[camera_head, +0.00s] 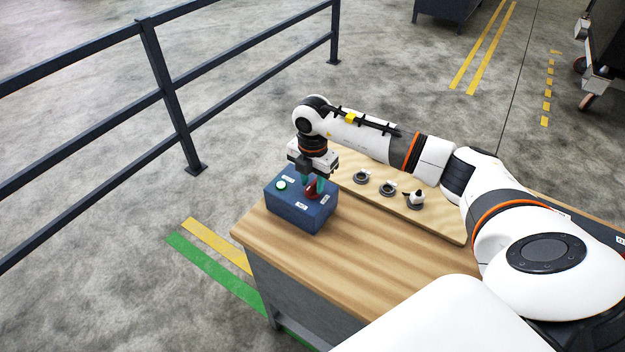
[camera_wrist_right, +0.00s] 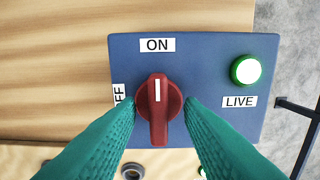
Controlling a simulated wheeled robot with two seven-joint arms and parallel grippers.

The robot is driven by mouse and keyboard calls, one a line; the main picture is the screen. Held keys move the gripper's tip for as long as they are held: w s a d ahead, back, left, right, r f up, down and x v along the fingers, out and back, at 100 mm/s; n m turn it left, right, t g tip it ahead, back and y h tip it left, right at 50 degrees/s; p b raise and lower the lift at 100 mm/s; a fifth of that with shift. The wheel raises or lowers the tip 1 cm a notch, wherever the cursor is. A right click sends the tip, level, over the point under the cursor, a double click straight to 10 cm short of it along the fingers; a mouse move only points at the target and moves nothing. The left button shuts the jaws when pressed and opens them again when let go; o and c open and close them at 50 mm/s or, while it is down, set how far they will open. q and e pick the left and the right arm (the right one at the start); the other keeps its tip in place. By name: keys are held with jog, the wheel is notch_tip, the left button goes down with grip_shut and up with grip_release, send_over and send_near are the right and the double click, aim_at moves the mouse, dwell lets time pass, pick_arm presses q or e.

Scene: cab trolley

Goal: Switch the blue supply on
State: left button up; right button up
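The blue supply box (camera_head: 290,208) stands on the wooden bench top. Its red rotary knob (camera_wrist_right: 158,105) has a white mark pointing at the ON label (camera_wrist_right: 157,45). The OFF label (camera_wrist_right: 119,94) at the knob's left is partly hidden by a finger. The green lamp (camera_wrist_right: 246,70) above the LIVE label is lit; it also shows in the head view (camera_head: 281,185). My right gripper (camera_wrist_right: 160,101) has its teal fingertips on either side of the knob, with small gaps, so it is open around it. My left gripper is not in view.
A light wooden board (camera_head: 436,219) with several small round fittings lies on the bench (camera_head: 345,258) right of the box, under my right arm. A dark railing (camera_head: 172,95) stands beyond the bench at the left. The bench front is clear.

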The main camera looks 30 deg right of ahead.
aim_at(312, 183)
notch_tip(312, 183, up, 12)
jog(key=b, duration=0.3)
jog(key=shift+b, duration=0.4)
dwell(0.4)
